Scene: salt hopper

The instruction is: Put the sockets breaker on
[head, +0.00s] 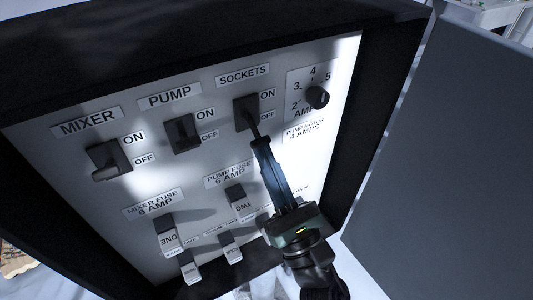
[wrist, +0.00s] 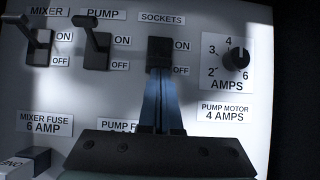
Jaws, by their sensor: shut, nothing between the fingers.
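The sockets breaker (head: 244,108) is a dark switch under the SOCKETS label, with ON marked above OFF at its right. It also shows in the wrist view (wrist: 160,50). My gripper (head: 255,138) is shut and empty, its fingers pointing up at this breaker from below. In the wrist view the fingertips (wrist: 160,76) overlap the breaker's lower part. The tips look to be at or very near the switch; contact is not clear. The lever's position cannot be told, as the fingers cover part of it.
The mixer breaker (head: 108,160) and pump breaker (head: 183,133) stand to the left. A dial (head: 317,97) is at the right. Fuses (head: 167,233) sit below. The box's dark frame surrounds the panel, and the grey door (head: 450,150) stands open at the right.

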